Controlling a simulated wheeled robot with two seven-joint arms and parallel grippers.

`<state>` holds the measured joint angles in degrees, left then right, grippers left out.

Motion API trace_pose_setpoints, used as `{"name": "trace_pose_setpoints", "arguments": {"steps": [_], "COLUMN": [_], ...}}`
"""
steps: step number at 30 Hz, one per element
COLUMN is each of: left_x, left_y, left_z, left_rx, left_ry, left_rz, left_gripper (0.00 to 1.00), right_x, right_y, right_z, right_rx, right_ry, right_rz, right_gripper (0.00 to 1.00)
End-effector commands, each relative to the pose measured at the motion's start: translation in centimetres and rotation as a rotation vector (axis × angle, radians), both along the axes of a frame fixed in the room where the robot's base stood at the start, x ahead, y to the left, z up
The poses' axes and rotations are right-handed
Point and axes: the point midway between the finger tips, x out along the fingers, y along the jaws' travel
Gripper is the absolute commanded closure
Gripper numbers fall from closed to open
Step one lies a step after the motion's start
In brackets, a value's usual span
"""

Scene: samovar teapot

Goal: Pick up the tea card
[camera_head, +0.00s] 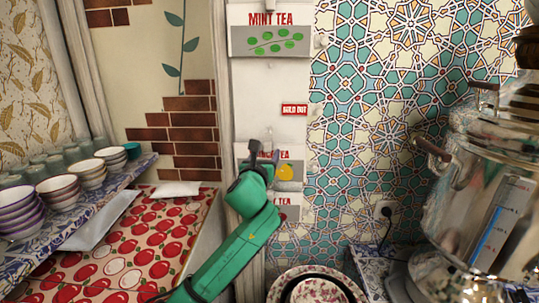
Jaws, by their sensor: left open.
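Tea cards hang in a column on the white wall strip. The top one is the mint tea card (270,40), with green leaves on it. A lower tea card (286,172) shows a yellow fruit and red letters, and its left part is hidden behind my left gripper. Another tea card (291,213) below it is mostly hidden by my arm. My left gripper (264,156) is open in front of the yellow-fruit card. I cannot tell whether it touches the card. My right gripper is out of view.
A small red sold-out sign (294,110) sits between the cards. A large metal samovar (460,200) stands at the right. Stacked bowls (18,212) and cups line the patterned shelf (125,172) at the left. A patterned round dish (315,273) is at the bottom.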

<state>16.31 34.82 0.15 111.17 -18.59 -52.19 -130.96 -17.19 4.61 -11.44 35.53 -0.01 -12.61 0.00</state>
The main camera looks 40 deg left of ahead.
Motion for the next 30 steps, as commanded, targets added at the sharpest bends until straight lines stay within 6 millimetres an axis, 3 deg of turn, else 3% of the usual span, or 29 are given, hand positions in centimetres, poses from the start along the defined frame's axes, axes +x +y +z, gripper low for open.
{"name": "trace_pose_setpoints", "arguments": {"steps": [3,10,15,25,30], "left_x": [1.5,1.8,1.8,1.7,1.7], "left_y": [0.8,1.0,1.0,1.0,0.9], "left_z": [0.3,0.0,0.0,0.2,1.5], "left_rx": [-0.001,0.001,0.001,0.001,0.001], "left_ry": [0.000,0.000,0.000,0.000,0.000], "left_rz": [0.001,0.000,0.000,0.000,0.000], "left_gripper": [0.35,0.35,1.00,1.00,1.00], "right_x": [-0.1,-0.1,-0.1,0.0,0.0], "right_y": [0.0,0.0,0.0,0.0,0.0], "right_z": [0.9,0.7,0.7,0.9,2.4], "right_rx": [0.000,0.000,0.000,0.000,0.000], "right_ry": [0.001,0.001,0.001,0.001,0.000], "right_rz": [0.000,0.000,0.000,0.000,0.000], "right_gripper": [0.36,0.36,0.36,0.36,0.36]}}
